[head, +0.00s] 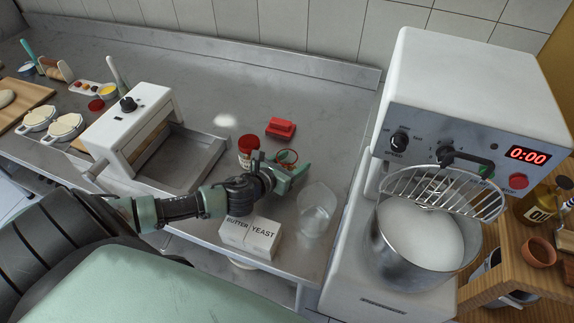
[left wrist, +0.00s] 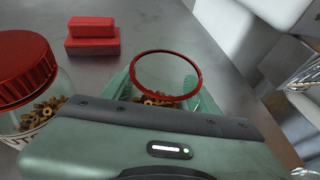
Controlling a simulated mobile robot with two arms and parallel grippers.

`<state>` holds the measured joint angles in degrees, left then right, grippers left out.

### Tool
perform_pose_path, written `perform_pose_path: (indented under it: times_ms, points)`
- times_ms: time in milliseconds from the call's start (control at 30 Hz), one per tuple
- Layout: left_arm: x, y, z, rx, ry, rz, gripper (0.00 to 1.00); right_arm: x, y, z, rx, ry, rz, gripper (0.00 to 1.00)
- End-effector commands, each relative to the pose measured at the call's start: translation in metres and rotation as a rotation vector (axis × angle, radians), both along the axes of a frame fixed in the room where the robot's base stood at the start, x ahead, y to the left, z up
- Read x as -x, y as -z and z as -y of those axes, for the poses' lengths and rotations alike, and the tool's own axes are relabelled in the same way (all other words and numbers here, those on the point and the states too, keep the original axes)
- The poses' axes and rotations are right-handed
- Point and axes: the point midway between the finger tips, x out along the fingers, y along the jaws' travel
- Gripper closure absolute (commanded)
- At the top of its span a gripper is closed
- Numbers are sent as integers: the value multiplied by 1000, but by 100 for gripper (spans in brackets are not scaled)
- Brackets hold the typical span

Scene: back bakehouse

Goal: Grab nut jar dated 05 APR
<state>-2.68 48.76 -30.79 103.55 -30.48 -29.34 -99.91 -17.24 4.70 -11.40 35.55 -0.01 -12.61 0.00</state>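Two nut jars stand close together on the steel bench. One has a red screw lid (head: 248,143) and a pale label; it shows at the left of the left wrist view (left wrist: 25,80) with nuts inside. The other is a clear jar with a red rim (head: 287,156); in the left wrist view (left wrist: 166,72) nuts show low inside it. My left gripper (head: 292,174) has its green fingers on both sides of the red-rimmed jar. Whether they press on the glass cannot be told. No date is readable on either jar. My right gripper is out of view.
A red block-shaped thing (head: 281,128) lies behind the jars. A mixer (head: 470,90) stands at right, a roller machine (head: 130,125) at left. The back bench is clear.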

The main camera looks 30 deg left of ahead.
Motion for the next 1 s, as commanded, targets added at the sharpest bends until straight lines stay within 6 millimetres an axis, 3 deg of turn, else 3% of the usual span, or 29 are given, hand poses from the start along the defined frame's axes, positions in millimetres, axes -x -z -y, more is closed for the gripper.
perform_pose_path:
  times_ms: [267,467,667,1000]
  points:
    - [0,-1,0,-1,0,2,92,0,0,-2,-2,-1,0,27]
    - [-1,-13,0,-1,0,3,92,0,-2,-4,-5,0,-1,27]
    - [-1,-50,-1,-4,3,7,92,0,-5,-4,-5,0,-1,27]
    - [-1,-147,0,-5,2,8,92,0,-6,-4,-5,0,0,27]
